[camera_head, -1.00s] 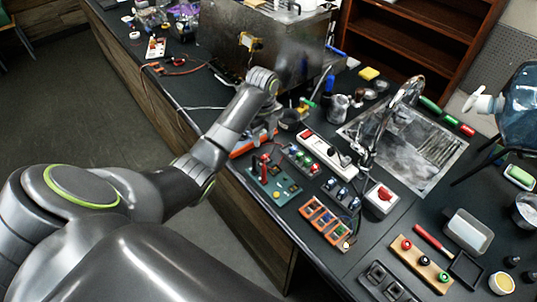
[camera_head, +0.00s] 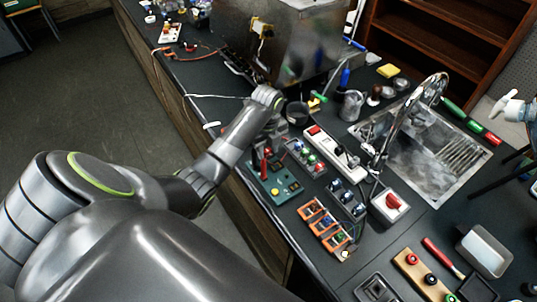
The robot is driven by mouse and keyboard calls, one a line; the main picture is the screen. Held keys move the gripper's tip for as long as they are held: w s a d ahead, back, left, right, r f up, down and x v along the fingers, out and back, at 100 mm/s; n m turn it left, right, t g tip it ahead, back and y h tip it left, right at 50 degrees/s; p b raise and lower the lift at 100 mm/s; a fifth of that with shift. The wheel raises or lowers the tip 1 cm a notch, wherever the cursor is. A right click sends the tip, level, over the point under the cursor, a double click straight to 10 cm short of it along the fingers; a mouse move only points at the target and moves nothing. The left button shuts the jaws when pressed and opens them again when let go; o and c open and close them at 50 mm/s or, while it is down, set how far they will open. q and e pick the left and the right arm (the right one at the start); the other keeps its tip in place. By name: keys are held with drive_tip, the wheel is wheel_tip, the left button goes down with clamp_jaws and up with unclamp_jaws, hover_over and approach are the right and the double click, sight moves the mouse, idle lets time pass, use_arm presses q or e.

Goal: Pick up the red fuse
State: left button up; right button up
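A small upright red piece (camera_head: 264,170), which looks like the red fuse, stands at the back left of a green circuit board (camera_head: 284,195). My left gripper (camera_head: 266,152) points down just above this red piece. Its fingers are small and dark here, and I cannot tell whether they are open or touching the piece. My wrist hides part of the area behind it. My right gripper is not in view.
Right of the board are a rack with coloured knobs (camera_head: 304,157), a white power strip (camera_head: 336,154) and an orange-framed block (camera_head: 325,226). A large metal box (camera_head: 290,45) stands behind. A sink (camera_head: 435,150) with a tall tap lies to the right.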

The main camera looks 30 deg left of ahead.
use_arm(q)
drive_tip(key=shift+s+a, duration=0.1)
drive_tip(key=shift+c, duration=0.3)
clamp_jaws()
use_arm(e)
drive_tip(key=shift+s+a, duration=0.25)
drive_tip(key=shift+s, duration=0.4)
use_arm(q)
drive_tip(key=shift+r, duration=0.1)
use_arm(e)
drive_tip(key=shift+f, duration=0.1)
